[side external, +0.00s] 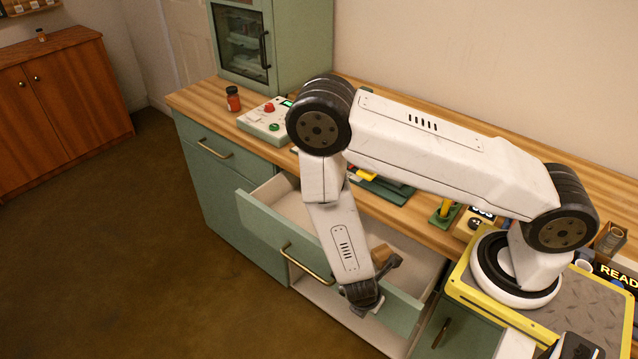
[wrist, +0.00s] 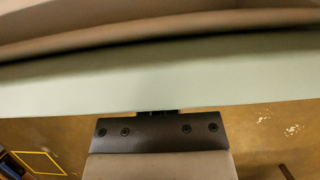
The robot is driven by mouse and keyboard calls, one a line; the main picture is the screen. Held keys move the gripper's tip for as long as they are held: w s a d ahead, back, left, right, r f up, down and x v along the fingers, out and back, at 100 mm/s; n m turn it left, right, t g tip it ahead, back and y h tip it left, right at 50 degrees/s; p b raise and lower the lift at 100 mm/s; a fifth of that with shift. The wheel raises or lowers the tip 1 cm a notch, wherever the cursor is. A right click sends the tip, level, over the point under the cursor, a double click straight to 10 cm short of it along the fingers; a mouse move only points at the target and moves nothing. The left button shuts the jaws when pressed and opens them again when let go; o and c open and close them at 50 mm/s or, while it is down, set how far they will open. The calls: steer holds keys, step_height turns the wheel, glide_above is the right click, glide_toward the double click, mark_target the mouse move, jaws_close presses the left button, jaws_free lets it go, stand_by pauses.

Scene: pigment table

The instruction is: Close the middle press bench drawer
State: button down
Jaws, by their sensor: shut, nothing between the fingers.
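The middle press bench drawer stands open in the side external view, its green front (side external: 268,226) pulled well out from the bench. Its brass bar handle (side external: 306,263) is left of my gripper. My gripper (side external: 366,307) is shut and empty, pointing down at the outer side of the front's right part. In the wrist view the green front (wrist: 160,78) runs across the picture, and the tip of my gripper (wrist: 158,112) meets its lower edge. I cannot tell whether they touch. My arm hides part of the drawer.
A brown block (side external: 381,253) lies inside the drawer. The wooden bench top (side external: 205,96) carries a control box (side external: 265,122), a red jar (side external: 233,99) and a green cabinet (side external: 300,45). Another green front with a handle (side external: 441,333) is at the right. The floor at left is clear.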

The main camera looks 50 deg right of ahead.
steer(key=shift+d, duration=3.85)
steer(key=shift+a, duration=0.15)
steer(key=a, duration=0.4)
steer(key=shift+r, duration=0.3)
steer(key=v, duration=0.9)
steer(key=shift+r, duration=0.2)
